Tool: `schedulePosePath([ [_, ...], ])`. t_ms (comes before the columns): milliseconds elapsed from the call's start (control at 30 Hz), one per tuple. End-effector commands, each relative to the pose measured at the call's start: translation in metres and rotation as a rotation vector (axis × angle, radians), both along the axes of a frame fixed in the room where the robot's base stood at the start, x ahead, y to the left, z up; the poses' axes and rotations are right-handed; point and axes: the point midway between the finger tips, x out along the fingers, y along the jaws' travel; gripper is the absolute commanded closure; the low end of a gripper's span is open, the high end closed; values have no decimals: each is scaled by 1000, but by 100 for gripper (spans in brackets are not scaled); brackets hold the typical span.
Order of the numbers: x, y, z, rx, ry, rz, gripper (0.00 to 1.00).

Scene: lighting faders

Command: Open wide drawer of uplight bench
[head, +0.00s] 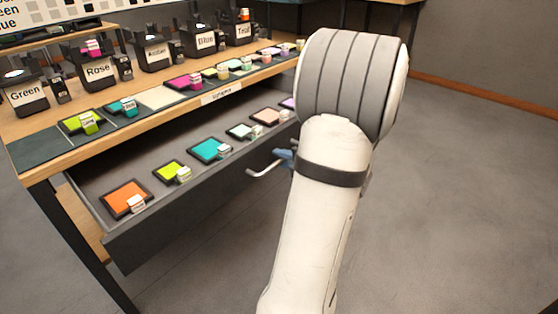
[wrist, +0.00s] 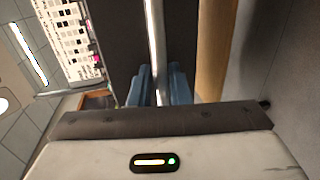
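The wide drawer (head: 150,238) of the uplight bench (head: 30,130) is pulled out, with its dark inside and the items in it showing in the head view. Its pale bar handle (head: 262,171) sticks out from the drawer front, partly hidden behind my arm. My gripper (head: 285,157) is at the handle, its blue fingers mostly hidden by my arm in the head view. In the wrist view, the fingers of my gripper (wrist: 160,88) lie close on both sides of the handle bar (wrist: 155,40), shut on it.
Coloured gel squares, such as an orange one (head: 127,198) and a teal one (head: 209,149), lie in the drawer. Labelled black holders, such as Rose (head: 98,71), stand on the bench top. The floor (head: 470,200) to the right is clear.

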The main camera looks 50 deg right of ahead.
Motion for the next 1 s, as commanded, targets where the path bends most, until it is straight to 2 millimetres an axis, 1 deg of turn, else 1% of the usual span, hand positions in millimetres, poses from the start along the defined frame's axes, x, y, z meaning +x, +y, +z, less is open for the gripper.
schedulePosePath([
  [167,1,3,-1,3,0,9,83],
  [267,-2,3,0,4,0,8,83],
  [367,-12,2,4,3,1,6,83],
  [600,-51,-1,13,4,0,4,83],
  [700,-64,-2,15,2,1,5,83],
  [833,-73,-2,16,1,0,7,83],
  [1000,-76,-2,15,1,0,7,83],
])
